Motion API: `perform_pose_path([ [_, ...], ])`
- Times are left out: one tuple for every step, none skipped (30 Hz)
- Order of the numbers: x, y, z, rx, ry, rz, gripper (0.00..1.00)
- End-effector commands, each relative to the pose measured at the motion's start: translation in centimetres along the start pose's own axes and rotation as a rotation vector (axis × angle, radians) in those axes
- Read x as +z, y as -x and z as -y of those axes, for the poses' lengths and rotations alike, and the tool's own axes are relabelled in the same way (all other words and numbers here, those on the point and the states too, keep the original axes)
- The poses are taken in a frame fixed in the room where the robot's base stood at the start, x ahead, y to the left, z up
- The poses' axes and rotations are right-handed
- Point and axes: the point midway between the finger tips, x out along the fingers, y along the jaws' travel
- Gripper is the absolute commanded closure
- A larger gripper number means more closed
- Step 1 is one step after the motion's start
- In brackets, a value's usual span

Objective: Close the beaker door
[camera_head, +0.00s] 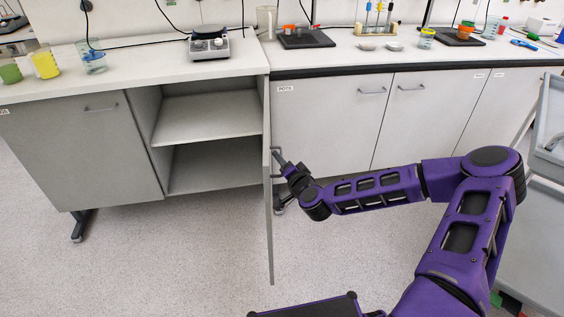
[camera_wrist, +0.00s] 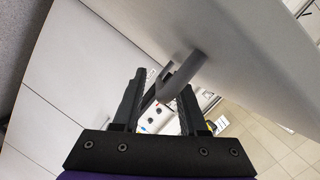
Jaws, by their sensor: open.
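The beaker door (camera_head: 268,225) is the open cabinet door, seen almost edge-on and swung out toward me from an open cabinet (camera_head: 205,118) with two empty shelf levels. My gripper (camera_head: 277,177) is on the right, outer side of the door, close to its handle. In the wrist view the door's panel (camera_wrist: 245,50) fills the upper right, and its grey bar handle (camera_wrist: 182,75) reaches between the fingers of my open gripper (camera_wrist: 160,88). I cannot tell whether either finger touches the handle.
A closed cabinet front (camera_head: 320,120) lies to the right, and another closed front (camera_head: 85,150) to the left. Free floor (camera_head: 150,260) lies in front. A grey cart (camera_head: 545,200) stands at the right.

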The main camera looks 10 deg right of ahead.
Motion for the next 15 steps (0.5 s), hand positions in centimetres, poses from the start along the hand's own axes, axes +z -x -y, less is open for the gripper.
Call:
perform_pose_path([
  [-0.01, -0.08, 0.0, 0.0, 0.0, 0.0, 0.58],
  [-0.02, -0.09, 0.0, 0.0, 0.0, 0.0, 0.58],
  [-0.02, -0.09, 0.0, 0.0, 0.0, 0.0, 0.58],
  [-0.03, -0.08, 0.0, 0.0, 0.0, 0.0, 0.58],
  [-0.02, -0.07, -0.01, 0.0, 0.0, 0.0, 0.58],
  [-0.03, -0.07, -0.01, 0.0, 0.0, -0.001, 0.58],
  [-0.03, -0.06, -0.01, 0.0, 0.0, -0.001, 0.58],
  [-0.03, -0.06, -0.01, 0.0, 0.0, -0.001, 0.63],
  [-0.03, -0.05, -0.01, 0.0, 0.0, -0.001, 0.7],
  [-0.03, -0.05, -0.01, 0.0, 0.0, -0.001, 0.76],
  [-0.03, -0.05, -0.01, 0.0, 0.0, -0.001, 0.81],
  [-0.03, -0.04, -0.02, 0.0, 0.0, -0.001, 0.88],
  [-0.03, -0.04, -0.02, 0.0, 0.0, -0.001, 0.94],
  [-0.04, -0.04, -0.01, 0.0, 0.0, -0.001, 0.99],
  [-0.04, -0.04, -0.02, 0.0, 0.0, -0.001, 1.0],
])
